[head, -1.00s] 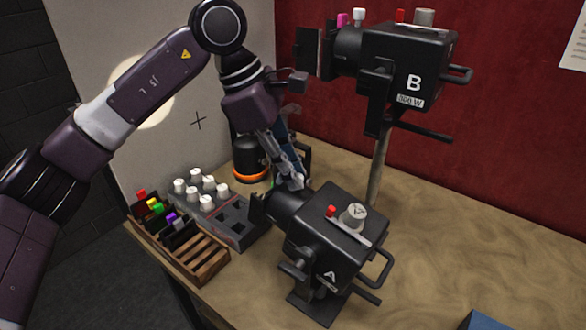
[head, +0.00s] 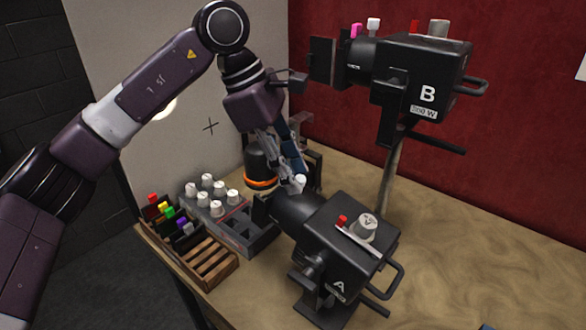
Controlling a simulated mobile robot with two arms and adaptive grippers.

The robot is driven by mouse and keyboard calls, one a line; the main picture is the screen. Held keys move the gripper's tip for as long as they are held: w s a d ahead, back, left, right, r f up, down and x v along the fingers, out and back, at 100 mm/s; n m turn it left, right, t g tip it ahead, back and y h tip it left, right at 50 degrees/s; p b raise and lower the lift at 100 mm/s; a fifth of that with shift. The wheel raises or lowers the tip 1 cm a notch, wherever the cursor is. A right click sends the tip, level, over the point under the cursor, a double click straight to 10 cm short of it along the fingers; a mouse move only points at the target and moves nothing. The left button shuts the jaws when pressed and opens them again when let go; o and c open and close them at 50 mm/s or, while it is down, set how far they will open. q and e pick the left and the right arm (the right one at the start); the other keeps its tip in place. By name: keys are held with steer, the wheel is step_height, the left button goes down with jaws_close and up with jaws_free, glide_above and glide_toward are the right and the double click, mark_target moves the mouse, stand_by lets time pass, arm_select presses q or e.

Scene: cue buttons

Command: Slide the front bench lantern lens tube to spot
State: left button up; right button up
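The front bench lantern, marked A (head: 350,245), is a black box on the bench with a grey knob and a red button on top. Its black lens tube (head: 297,212) points left toward the pale wall. A small white knob (head: 300,183) shows above the tube. My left gripper (head: 291,181) reaches down from above, with its fingertips at the tube's upper side beside the white knob. Whether the fingers grip anything is unclear. A small bright light patch (head: 165,107) shows on the wall, partly behind my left arm.
Lantern B (head: 420,82) stands on a post behind, close to my arm. A black object with an orange ring (head: 262,165), a grey tray of white knobs (head: 238,222) and a wooden rack (head: 208,262) crowd the left.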

arm_select(q)
steer(key=v, duration=1.2)
